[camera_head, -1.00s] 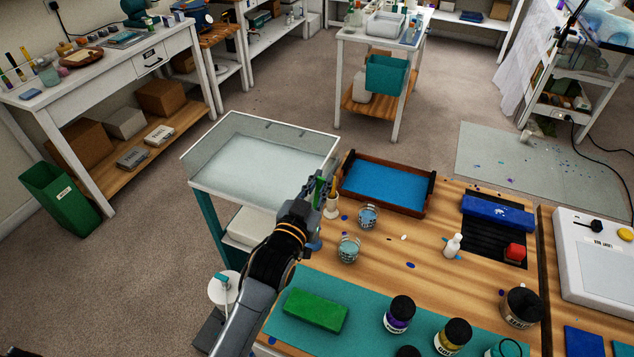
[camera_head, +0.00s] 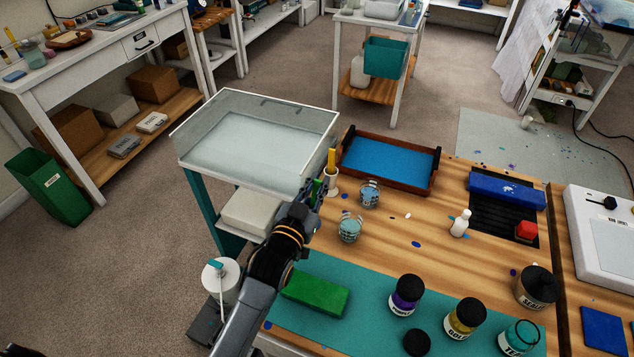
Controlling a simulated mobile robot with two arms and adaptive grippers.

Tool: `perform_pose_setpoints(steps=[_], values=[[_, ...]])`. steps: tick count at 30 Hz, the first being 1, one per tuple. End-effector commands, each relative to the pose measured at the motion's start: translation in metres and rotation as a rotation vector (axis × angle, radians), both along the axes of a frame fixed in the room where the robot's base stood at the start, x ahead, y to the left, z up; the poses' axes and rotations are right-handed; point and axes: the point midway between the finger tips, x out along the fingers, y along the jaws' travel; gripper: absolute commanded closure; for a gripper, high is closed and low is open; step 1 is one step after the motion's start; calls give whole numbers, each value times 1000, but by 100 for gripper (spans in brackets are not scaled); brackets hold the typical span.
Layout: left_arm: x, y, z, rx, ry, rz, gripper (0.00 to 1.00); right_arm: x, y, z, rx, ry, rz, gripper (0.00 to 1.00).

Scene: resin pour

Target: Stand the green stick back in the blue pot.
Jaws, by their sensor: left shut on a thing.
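My left gripper (camera_head: 317,200) is at the left edge of the wooden worktable, next to a small white pot (camera_head: 332,187) with a yellow stick (camera_head: 331,160) upright in it. The gripper is shut on the green stick (camera_head: 316,190), of which only a short green part shows. The stick's lower end is hidden by the gripper. I cannot make out the blue pot; my gripper and wrist cover that part of the table edge. My right gripper is not in view.
A wooden tray with a blue bottom (camera_head: 390,163) lies behind the gripper. Two patterned cups (camera_head: 349,230) stand to its right, and a white bottle (camera_head: 460,223) beyond. A white tray cart (camera_head: 255,140) adjoins at left. A green block (camera_head: 317,293) and jars lie in front.

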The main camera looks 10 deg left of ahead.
Motion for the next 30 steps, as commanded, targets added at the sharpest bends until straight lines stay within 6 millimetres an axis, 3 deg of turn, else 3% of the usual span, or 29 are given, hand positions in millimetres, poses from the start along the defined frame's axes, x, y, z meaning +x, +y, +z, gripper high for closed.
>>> perform_pose_setpoints(steps=[5, 6, 9, 10, 20, 23, 30], values=[[0, 0, 0, 0, 0, 0, 100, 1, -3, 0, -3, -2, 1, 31], [0, 0, 0, 0, 0, 0, 82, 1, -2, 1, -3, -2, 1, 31], [0, 0, 0, 0, 0, 0, 62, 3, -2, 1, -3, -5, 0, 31], [0, 0, 0, 0, 0, 0, 60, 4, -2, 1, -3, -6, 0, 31], [-3, 1, 0, 0, 1, 0, 60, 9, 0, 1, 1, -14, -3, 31], [-13, 3, -1, 0, 2, 0, 60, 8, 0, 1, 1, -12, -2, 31], [-62, 12, -1, 1, 4, -1, 60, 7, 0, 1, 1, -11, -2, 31]])
